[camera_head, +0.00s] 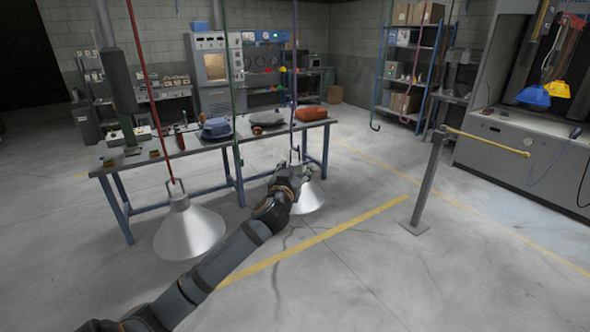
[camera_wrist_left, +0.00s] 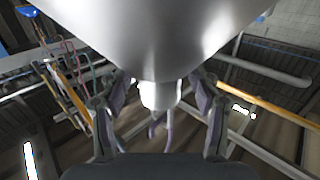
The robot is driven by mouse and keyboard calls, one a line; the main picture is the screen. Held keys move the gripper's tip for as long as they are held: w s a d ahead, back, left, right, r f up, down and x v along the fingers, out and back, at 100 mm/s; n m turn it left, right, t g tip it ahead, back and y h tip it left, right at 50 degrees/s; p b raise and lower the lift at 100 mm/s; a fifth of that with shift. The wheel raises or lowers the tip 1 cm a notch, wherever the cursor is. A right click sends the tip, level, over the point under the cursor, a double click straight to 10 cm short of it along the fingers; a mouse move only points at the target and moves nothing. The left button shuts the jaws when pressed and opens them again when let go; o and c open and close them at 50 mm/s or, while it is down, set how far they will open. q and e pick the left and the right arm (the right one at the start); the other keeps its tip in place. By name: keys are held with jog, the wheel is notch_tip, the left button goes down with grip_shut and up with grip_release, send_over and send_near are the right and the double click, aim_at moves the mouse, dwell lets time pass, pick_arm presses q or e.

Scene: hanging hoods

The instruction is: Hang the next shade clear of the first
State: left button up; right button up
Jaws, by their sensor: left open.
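A silver cone-shaped shade (camera_head: 190,232) hangs by its wire loop at the end of a red cord (camera_head: 145,75) in the head view, left of my left arm. A second silver shade (camera_head: 312,197) is at my left gripper (camera_head: 293,172), below a purple cord (camera_head: 294,75). The cord's end meets the top of this shade, but whether its hook is through the loop is too small to tell. In the left wrist view the second shade (camera_wrist_left: 160,40) fills the top, its narrow neck (camera_wrist_left: 160,94) between the open fingers (camera_wrist_left: 162,105). My right gripper is out of view.
A green cord (camera_head: 231,85) hangs between the shades, and more hooked cords (camera_head: 375,115) hang to the right. A workbench (camera_head: 165,150) with tools and dishes stands behind. A post with a yellow bar (camera_head: 485,142) stands right. The floor in front is clear.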

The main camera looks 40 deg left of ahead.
pick_arm(q)
jog(key=shift+s, duration=0.1)
jog(key=v, duration=1.1)
jog(key=shift+s+d, duration=0.3)
